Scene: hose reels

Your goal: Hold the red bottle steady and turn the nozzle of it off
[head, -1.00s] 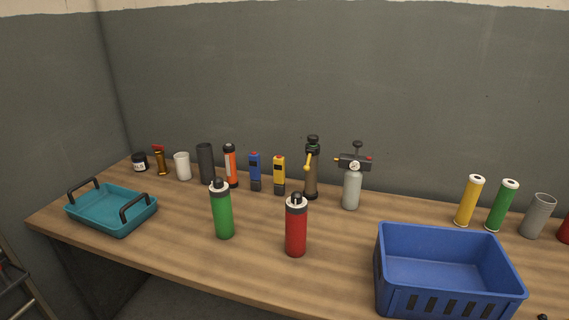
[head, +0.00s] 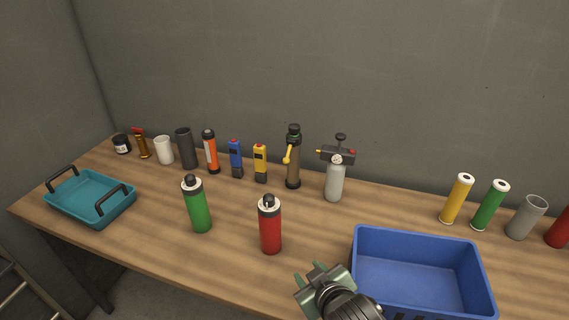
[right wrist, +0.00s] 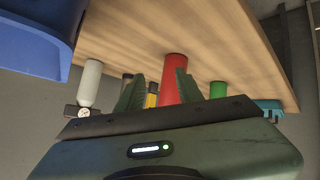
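My left gripper is in neither view.
A green bottle (head: 199,210) stands left of the red one. A blue crate (head: 476,275) is close on the right. A teal tray (head: 118,213) lies far left. Several canisters and tools, including a grey gauge bottle (head: 335,184), line the back. Bare table surrounds the red bottle.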

